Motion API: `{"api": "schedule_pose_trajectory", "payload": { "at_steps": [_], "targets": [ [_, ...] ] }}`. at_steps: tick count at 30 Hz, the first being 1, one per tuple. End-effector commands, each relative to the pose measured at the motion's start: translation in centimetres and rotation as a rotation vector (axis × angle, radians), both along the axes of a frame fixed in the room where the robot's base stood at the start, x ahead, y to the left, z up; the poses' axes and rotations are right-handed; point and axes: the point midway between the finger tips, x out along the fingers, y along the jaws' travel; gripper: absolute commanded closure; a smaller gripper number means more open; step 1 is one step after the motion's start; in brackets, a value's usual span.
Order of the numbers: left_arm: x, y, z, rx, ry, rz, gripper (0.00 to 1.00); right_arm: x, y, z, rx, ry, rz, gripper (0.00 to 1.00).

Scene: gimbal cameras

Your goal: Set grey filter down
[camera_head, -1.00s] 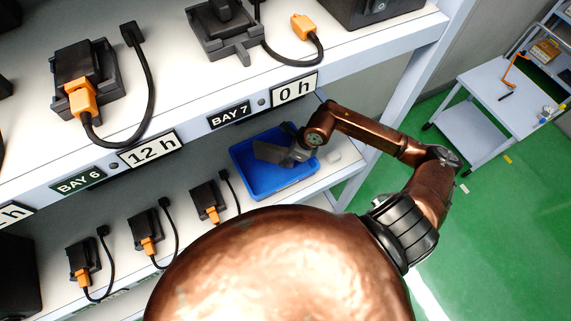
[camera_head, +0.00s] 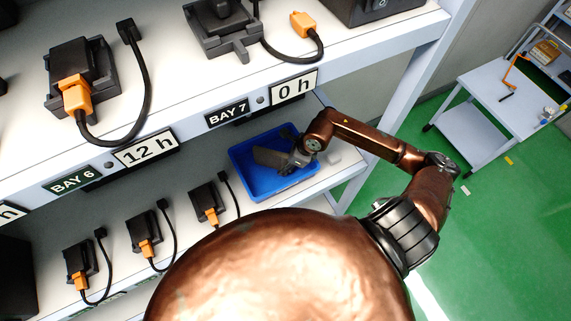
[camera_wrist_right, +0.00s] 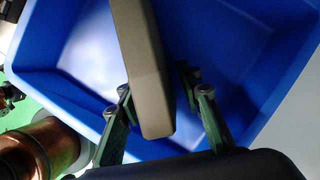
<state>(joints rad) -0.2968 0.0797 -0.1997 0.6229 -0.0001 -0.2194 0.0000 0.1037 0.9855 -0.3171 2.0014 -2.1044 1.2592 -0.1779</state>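The grey filter (camera_head: 270,158) is a flat grey-brown block inside the blue bin (camera_head: 239,169) on the lower shelf. In the right wrist view the filter (camera_wrist_right: 140,60) stretches from the top edge down between the fingers of my right gripper (camera_wrist_right: 155,92). Blue shows between the filter and the right-hand finger, so the fingers look open around it. How the filter's underside meets the bin (camera_wrist_right: 225,70) is hidden. In the head view my right gripper (camera_head: 299,157) is over the bin's right side. My left gripper is not in view.
The upper shelf edge with the BAY 7 label (camera_head: 227,115) is close above the bin. Several black units with orange plugs (camera_head: 145,248) stand on the lower shelf, left of the bin. A white cart (camera_head: 495,95) stands at the right on green floor.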

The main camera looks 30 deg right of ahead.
Motion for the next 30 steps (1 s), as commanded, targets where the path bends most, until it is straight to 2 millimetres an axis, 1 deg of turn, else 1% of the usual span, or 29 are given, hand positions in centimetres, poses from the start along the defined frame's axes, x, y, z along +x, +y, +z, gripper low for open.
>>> {"api": "schedule_pose_trajectory", "payload": {
  "at_steps": [3, 5, 8, 15, 18, 21, 25, 30],
  "targets": [
    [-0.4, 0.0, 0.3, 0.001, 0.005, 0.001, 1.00, 0.0, 0.0, 0.4, -0.001, -0.001, 0.000, 0.67],
    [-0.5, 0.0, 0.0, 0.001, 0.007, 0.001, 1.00, -0.2, -0.3, 0.8, -0.002, -0.001, 0.000, 0.67],
    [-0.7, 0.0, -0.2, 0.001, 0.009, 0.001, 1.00, -0.6, -0.8, 2.3, -0.003, -0.003, 0.000, 0.67],
    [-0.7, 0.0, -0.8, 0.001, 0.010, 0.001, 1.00, -2.1, -2.1, 7.0, -0.005, -0.001, 0.000, 0.67],
    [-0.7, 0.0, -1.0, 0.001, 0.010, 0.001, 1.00, -2.7, -2.5, 8.7, -0.004, -0.001, 0.002, 0.67],
    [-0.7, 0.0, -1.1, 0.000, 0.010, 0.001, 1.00, -3.0, -2.9, 10.0, -0.003, 0.000, -0.001, 0.67],
    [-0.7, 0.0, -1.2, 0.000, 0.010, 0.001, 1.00, -3.3, -3.1, 10.9, -0.001, 0.001, 0.000, 0.67],
    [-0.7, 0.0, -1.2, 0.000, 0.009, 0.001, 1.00, -3.4, -3.1, 11.3, 0.000, 0.000, 0.000, 0.67]
  ]
}}
